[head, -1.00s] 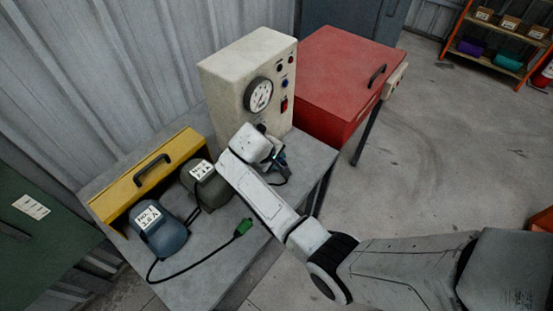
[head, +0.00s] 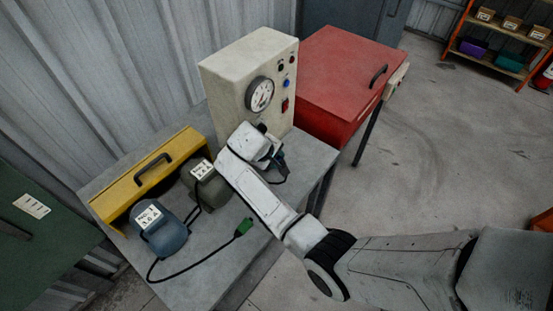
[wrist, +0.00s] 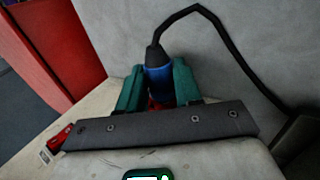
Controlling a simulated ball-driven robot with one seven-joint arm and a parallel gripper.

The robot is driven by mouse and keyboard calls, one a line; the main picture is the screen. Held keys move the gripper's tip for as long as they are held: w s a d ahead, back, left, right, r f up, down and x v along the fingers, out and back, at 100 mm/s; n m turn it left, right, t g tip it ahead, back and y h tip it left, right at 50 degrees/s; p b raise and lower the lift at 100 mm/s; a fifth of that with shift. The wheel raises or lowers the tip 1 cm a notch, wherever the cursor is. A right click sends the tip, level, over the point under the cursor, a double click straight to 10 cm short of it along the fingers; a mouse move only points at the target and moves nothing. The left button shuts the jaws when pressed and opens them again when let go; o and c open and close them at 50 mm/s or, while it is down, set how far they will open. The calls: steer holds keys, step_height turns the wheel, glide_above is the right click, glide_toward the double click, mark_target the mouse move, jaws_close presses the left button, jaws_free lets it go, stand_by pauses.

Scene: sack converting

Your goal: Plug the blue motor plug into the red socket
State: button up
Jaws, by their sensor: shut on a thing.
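The blue plug (wrist: 159,80) is between the green fingers of my gripper (wrist: 158,90) in the wrist view. Its black cable leaves the end away from the panel and loops to the right. A bit of red (wrist: 156,104) shows between the fingers at the plug's front end, probably the red socket. The wrist plate hides most of it, so I cannot tell how deep the plug sits. In the head view my gripper (head: 279,158) is low at the front of the cream test cabinet (head: 240,65), and my wrist hides the socket area.
A blue motor (head: 162,238) and a grey-green motor (head: 209,190) stand on the grey table (head: 215,262) by a yellow cover (head: 145,172). A loose green plug (head: 243,227) lies near the table edge. A red cabinet (head: 340,75) stands behind right.

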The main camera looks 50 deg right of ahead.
steer(key=shift+w+b, duration=0.35)
steer(key=shift+w, duration=0.25)
steer(key=o, duration=1.1)
steer(key=b+v, duration=0.1)
steer(key=v, duration=0.9)
steer(key=shift+a+r, duration=0.2)
steer(key=shift+r, duration=0.15)
